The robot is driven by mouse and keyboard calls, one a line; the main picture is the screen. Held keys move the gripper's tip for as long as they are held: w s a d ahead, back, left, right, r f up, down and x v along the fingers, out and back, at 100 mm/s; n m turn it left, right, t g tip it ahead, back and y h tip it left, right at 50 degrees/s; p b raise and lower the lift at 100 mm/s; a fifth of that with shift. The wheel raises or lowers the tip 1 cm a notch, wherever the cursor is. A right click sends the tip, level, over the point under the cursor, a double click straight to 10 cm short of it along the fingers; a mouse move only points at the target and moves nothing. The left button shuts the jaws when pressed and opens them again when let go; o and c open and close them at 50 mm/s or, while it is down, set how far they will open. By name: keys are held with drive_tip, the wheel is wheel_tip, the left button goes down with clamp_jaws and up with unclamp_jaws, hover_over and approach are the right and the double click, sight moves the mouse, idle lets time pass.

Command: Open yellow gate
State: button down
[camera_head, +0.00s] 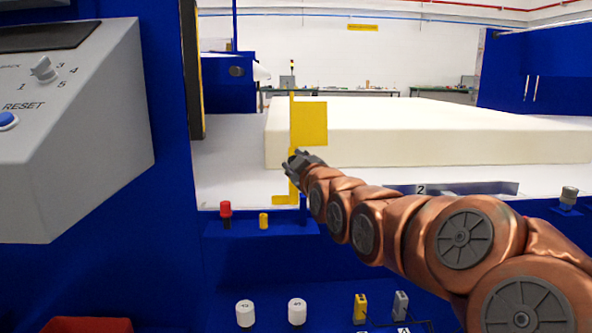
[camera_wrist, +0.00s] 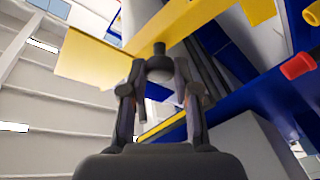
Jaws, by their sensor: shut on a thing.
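The yellow gate (camera_head: 311,123) stands upright in the head view, with a flat panel at the top of a thin post and a small foot at the white table's front edge. My gripper (camera_head: 298,162) is at the post, just below the panel. In the wrist view the gate's yellow bar (camera_wrist: 190,25) runs diagonally past the fingertips, with a flat yellow panel (camera_wrist: 90,60) on the left. My gripper (camera_wrist: 160,78) is shut on the gate there. The exact contact is partly hidden by the dark fingers.
A large white foam block (camera_head: 430,135) lies on the white table (camera_head: 228,170) behind the gate. A red knob (camera_head: 225,209) and a small yellow peg (camera_head: 263,221) stand on the blue ledge in front. A grey control box (camera_head: 90,130) is at left.

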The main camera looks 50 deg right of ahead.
idle(0.4)
drive_tip(key=c, duration=0.9)
unclamp_jaws()
drive_tip(key=shift+r, duration=5)
drive_tip(key=shift+a, duration=0.1)
